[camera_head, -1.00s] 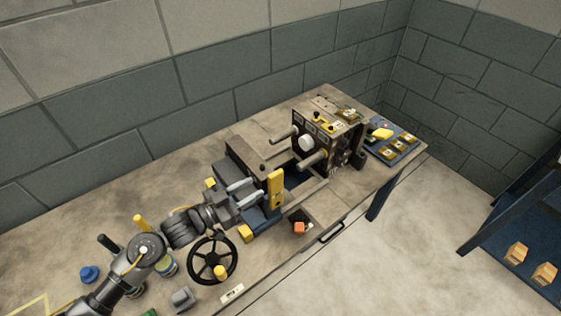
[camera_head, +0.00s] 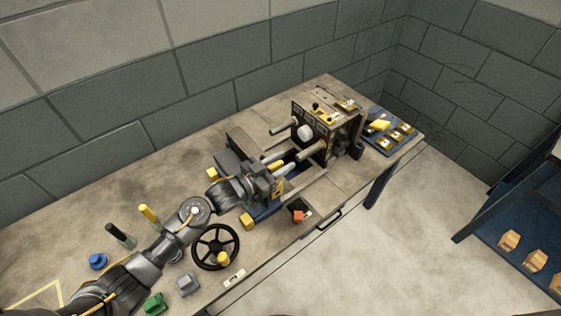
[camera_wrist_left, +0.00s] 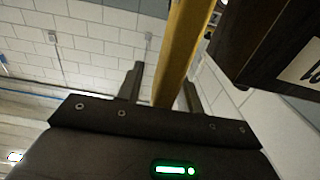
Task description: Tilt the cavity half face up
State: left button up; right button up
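A mould block (camera_head: 348,133), which I take for the cavity half, stands on the bench with a pale round boss (camera_head: 305,132) and guide pins facing left; its face looks sideways, not up. A yellow upright bar (camera_head: 278,188) stands left of it, partly hidden by my gripper. My left gripper (camera_head: 277,168) is at the bar's upper part. In the left wrist view the yellow bar (camera_wrist_left: 181,45) runs between the two dark fingers, with a gap at the left finger, so the gripper looks open. A dark labelled block (camera_wrist_left: 275,50) is close on the right. My right gripper is not in view.
A black handwheel (camera_head: 216,247) is at the bench's front edge. A blue tray (camera_head: 392,135) with yellow pieces lies right of the mould. An orange piece (camera_head: 298,216) sits in a recess. A blue cap (camera_head: 98,261) and a green piece (camera_head: 154,304) are at lower left.

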aim_at(269, 170)
pick_arm(q)
jog(key=c, duration=0.3)
grip_shut()
jog(key=shift+a, duration=0.1)
jog(key=shift+s+a+f+b, duration=0.2)
jog(key=shift+f+b, duration=0.05)
jog(key=shift+b, duration=0.4)
jog(key=s+a+t+h+b, duration=0.1)
jog(key=b, duration=0.2)
jog(key=s+a+t+h+b, duration=0.1)
jog(key=a+h+b, duration=0.1)
jog(key=b, duration=0.2)
jog(key=s+a+f+t+h+b, duration=0.1)
jog(key=a+h+b, duration=0.1)
jog(key=b, duration=0.2)
jog(key=shift+s+t, duration=0.3)
jog(key=shift+s, duration=0.1)
jog(key=shift+s+a+h+b, duration=0.3)
jog(key=shift+a+b, duration=0.2)
jog(key=shift+b, duration=0.4)
jog(key=shift+o, duration=1.5)
grip_release()
jog(key=shift+t, duration=0.3)
